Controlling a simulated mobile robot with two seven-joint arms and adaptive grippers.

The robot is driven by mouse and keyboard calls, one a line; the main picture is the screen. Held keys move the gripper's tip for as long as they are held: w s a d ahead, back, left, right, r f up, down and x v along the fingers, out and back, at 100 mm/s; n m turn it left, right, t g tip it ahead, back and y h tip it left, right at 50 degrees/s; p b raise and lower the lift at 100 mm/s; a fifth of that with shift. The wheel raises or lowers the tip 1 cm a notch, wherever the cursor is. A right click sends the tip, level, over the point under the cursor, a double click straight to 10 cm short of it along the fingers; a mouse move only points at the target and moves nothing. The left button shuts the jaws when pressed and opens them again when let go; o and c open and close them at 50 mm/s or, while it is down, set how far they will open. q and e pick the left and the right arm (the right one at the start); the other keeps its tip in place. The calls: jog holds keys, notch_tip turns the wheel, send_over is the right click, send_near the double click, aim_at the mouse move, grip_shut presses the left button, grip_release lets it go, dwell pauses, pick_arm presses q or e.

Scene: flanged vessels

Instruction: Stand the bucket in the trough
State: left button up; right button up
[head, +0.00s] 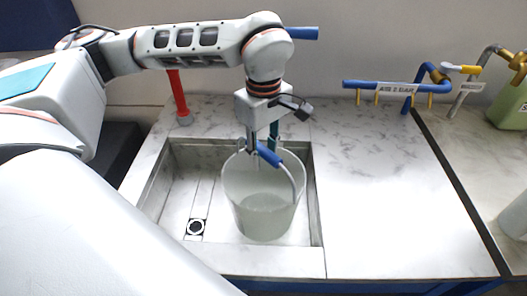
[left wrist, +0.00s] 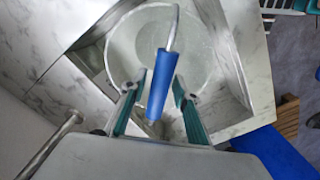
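A translucent whitish bucket (head: 262,205) with liquid in it stands upright inside the grey-rimmed trough (head: 165,190), toward its right side. Its base appears to rest on the trough floor. The bucket's wire handle has a blue grip (head: 268,154), tipped up over the rim. My left gripper (head: 263,142) is above the far rim of the bucket, pointing down. In the left wrist view its two fingers (left wrist: 157,100) are spread apart on either side of the blue grip (left wrist: 160,85), with gaps showing. The bucket (left wrist: 205,50) is below them. My right gripper is not in view.
A drain (head: 196,227) lies in the trough floor left of the bucket. A red post (head: 179,95) stands behind the trough. Blue pipework with yellow taps (head: 390,88) is at the back right. The marble worktop (head: 385,190) right of the trough is clear.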

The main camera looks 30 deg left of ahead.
pick_arm(q)
jog(key=shift+r, duration=0.1)
notch_tip(320, 180, up, 12)
jog(key=shift+p, duration=0.4)
dwell(0.3)
dwell(0.5)
